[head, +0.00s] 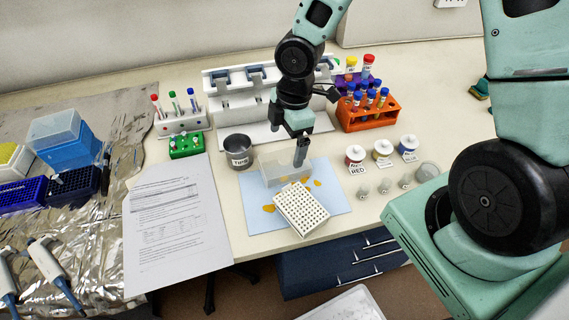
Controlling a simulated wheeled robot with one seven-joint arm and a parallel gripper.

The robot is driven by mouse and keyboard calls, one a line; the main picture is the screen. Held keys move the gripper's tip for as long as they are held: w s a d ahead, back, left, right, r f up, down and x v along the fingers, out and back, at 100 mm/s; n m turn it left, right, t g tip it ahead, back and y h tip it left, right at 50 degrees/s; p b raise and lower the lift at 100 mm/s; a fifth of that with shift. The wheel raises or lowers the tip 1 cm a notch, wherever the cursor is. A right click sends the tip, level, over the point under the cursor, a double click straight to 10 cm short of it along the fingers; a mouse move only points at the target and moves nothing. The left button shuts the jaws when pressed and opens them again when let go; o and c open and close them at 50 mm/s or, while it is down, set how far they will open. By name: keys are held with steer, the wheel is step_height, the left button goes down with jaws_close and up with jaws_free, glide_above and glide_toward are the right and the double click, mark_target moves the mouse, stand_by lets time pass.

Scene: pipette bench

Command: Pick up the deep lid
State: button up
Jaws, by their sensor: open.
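A clear, see-through box-shaped lid (273,172), which looks like the deep lid, sits on the light blue mat (334,204). My gripper (299,163) points down over the lid's right end, and its fingers overlap that end in the picture. The jaws are open and nothing is seen held between them. I cannot tell whether the fingers touch the lid. A white tip rack (301,208) with many holes lies just in front of the lid on the same mat.
A dark metal cup (238,151) stands left of the lid. Labelled jars (382,152) and small vials stand to the right. Paper sheets (178,222) lie at left. Behind are a white rack (228,100) and an orange tube rack (368,115). Orange scraps dot the mat.

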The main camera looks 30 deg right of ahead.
mark_target(285, 158)
steer(key=shift+s+a+f, duration=0.1)
steer(key=shift+f, duration=1.25)
steer(key=shift+a+f, duration=0.1)
steer(key=shift+f, duration=1.25)
steer(key=c, duration=0.9)
